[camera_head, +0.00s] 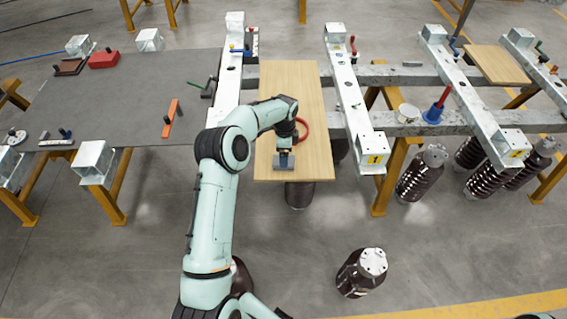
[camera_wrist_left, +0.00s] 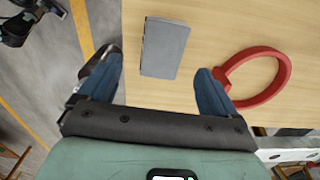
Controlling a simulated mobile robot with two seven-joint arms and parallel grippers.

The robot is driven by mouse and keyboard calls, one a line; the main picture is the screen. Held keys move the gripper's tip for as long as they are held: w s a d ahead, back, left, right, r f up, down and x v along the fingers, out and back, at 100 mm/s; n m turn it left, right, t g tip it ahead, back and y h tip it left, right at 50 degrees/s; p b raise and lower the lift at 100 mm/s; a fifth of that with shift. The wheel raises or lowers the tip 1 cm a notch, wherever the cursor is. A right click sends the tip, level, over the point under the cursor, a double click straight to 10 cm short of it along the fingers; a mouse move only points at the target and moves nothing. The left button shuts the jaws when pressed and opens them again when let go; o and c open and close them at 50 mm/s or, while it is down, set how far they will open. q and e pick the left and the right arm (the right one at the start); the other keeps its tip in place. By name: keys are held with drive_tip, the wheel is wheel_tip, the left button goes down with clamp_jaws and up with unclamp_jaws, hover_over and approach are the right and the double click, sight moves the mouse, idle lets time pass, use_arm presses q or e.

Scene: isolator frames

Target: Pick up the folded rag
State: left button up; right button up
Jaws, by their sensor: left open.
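The folded rag is a small flat grey rectangle (camera_wrist_left: 164,48) lying on the light wooden board (camera_wrist_left: 255,28). In the head view the rag (camera_head: 284,162) shows near the board's front end, just below my left gripper (camera_head: 284,147). In the left wrist view my left gripper (camera_wrist_left: 160,64) is open, with its two blue fingers on either side of the rag's near end. No finger visibly touches the rag. The height of the gripper above the board is hard to tell. My right gripper is not in view.
A red ring (camera_wrist_left: 284,85) lies on the board close to one finger; it also shows in the head view (camera_head: 304,129). A grey-topped table (camera_head: 130,110) with tools stands at left. Metal beams (camera_head: 352,95) run along the board's right. The far board is clear.

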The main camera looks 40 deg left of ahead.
use_arm(q)
drive_tip(key=shift+w+f, duration=0.2)
drive_tip(key=shift+f, duration=0.45)
wheel_tip(320, 180, down, 5)
drive_tip(key=shift+r, duration=0.1)
drive_tip(key=c, duration=1)
